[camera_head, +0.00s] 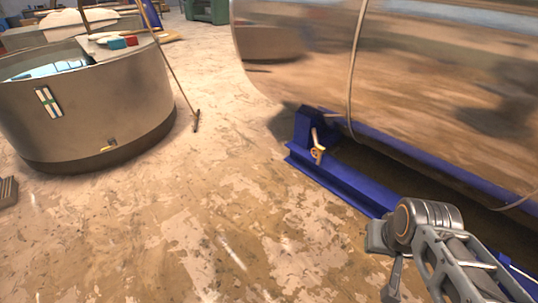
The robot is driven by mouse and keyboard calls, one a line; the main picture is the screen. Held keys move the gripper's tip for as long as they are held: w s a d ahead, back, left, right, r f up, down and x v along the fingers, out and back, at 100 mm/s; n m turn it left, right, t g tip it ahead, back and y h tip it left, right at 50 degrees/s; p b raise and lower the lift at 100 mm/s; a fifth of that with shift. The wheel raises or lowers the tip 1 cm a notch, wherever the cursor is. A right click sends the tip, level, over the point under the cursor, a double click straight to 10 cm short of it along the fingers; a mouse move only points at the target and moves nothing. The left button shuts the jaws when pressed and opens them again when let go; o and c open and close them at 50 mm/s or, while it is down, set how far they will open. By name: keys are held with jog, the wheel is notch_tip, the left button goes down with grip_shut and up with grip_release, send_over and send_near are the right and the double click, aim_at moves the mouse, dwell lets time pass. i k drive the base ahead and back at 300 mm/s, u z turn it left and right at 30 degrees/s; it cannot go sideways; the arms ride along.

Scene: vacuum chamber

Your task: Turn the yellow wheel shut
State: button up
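A small yellow wheel-like part (318,154) is on the end of the blue support frame (335,178), under the large shiny metal cylinder. It is small in the picture, so I cannot tell how far it is turned. A thin pale stem rises beside it. My arm comes in from the lower right corner. The grey end parts that seem to be my gripper (387,266) are at the lower right, well apart from the yellow wheel. Their fingertips are not clear, and I see nothing held there.
The large shiny cylinder (400,75) fills the upper right, with a cable hanging over it. A round grey tub (90,115) stands at the left. A thin pole (172,70) leans against it, its foot on the floor. The worn floor (200,225) in the middle is clear.

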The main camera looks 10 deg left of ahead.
aim_at(317, 151)
jog(key=u, duration=0.35)
jog(key=i, duration=0.9)
jog(key=u, duration=0.25)
jog(key=i, duration=2.5)
jog(key=z, duration=0.3)
